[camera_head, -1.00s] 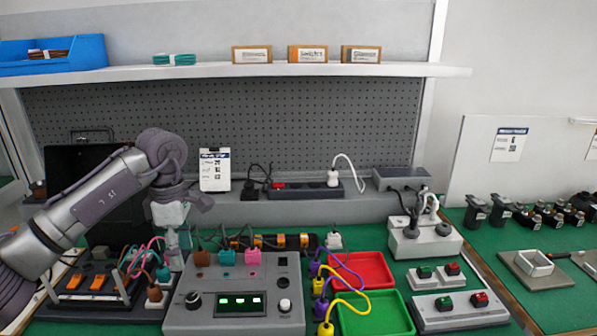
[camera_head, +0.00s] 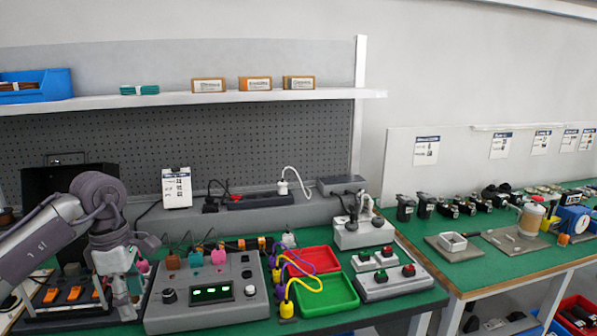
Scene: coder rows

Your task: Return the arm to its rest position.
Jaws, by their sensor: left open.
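My left arm comes in from the left, and its open left gripper (camera_head: 128,298) points down between the left plug rack (camera_head: 72,296) and the grey console (camera_head: 205,312). Nothing shows held in its fingers. A pink plug (camera_head: 143,267) shows right beside the gripper; I cannot tell whether they touch. The console has lit green displays, a black knob, and brown, teal and pink plugs along its back edge. My right gripper is not in view.
Red (camera_head: 313,261) and green (camera_head: 327,296) trays lie right of the console, with yellow and purple cables beside them. A power box (camera_head: 362,233) and a switch box (camera_head: 394,284) stand further right. A shelf (camera_head: 200,100) spans the back. A second green bench lies at right.

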